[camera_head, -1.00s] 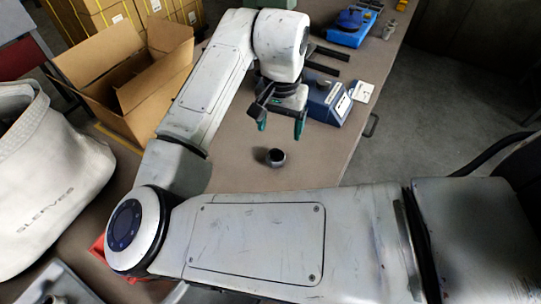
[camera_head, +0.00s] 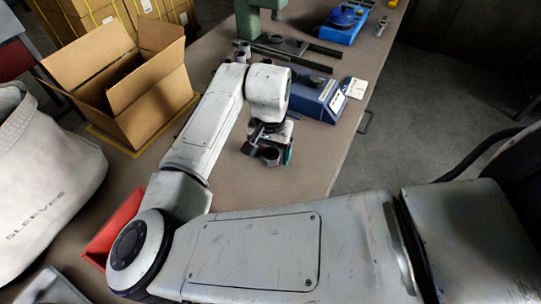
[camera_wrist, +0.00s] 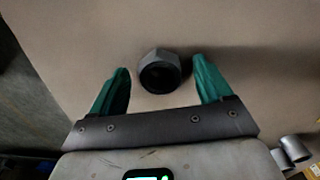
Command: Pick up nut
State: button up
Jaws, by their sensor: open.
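The nut (camera_wrist: 158,62) is a dark grey hexagonal ring lying on the tan table. In the wrist view it sits between and slightly beyond the two green fingertips of my gripper (camera_wrist: 160,78), with a gap on each side. In the head view my gripper (camera_head: 269,156) is low over the table, and the nut (camera_head: 269,157) shows right at its fingers. My gripper is open and holds nothing. How high the fingertips are above the table is hard to tell.
A blue device (camera_head: 318,97) stands behind my gripper to the right. An open cardboard box (camera_head: 150,98) and a white bag (camera_head: 50,180) are at left. A red bin (camera_head: 112,228) lies near my arm's base. Metal cylinders (camera_wrist: 293,150) show at the wrist view's lower right. The table around the nut is clear.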

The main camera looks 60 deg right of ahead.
jog(key=c, duration=1.3)
jog(key=shift+r, duration=0.15)
